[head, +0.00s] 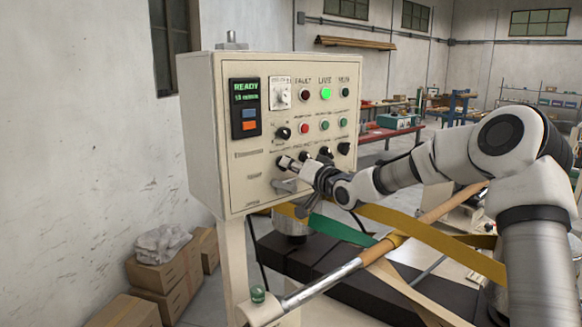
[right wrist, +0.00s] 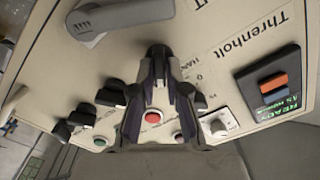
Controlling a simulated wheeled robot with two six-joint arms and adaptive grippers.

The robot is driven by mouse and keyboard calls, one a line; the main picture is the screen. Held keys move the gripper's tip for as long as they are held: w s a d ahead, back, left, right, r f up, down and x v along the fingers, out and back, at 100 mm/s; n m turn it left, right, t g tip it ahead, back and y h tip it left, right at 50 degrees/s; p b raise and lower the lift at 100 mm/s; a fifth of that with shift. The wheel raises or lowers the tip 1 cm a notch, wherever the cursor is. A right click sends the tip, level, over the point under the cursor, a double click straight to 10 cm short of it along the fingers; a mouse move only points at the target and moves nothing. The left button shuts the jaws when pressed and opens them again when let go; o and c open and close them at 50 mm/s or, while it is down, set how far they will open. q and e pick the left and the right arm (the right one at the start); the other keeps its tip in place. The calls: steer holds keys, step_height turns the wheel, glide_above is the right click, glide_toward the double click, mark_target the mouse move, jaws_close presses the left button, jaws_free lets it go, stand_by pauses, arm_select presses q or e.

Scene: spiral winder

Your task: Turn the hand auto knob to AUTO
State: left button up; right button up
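The cream control panel (head: 262,175) stands left of centre in the head view and fills most of the right wrist view. My right gripper (head: 292,164) is at the panel's lower row of knobs. Its fingers (right wrist: 158,66) close in on the dark hand auto knob (right wrist: 158,49), which sits between the fingertips. A partly covered "HAN" label and a "0" show beside it. The fingers hide most of the knob in the head view, so its pointing direction cannot be read. My left gripper is not in view.
A grey lever handle (right wrist: 115,18) is close beside the knob. Other black knobs (right wrist: 110,96), a red button (right wrist: 152,117) and a lit display (head: 245,108) share the panel. Yellow and green straps (head: 340,229) and a metal rod (head: 322,285) lie below my right arm.

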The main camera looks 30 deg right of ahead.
steer(key=shift+o, duration=1.4)
steer(key=shift+r, duration=0.15)
steer(key=s, duration=0.7)
steer(key=shift+d+f, duration=0.2)
steer(key=shift+d, duration=0.05)
steer(key=shift+s+d, duration=0.1)
steer(key=shift+s, duration=0.1)
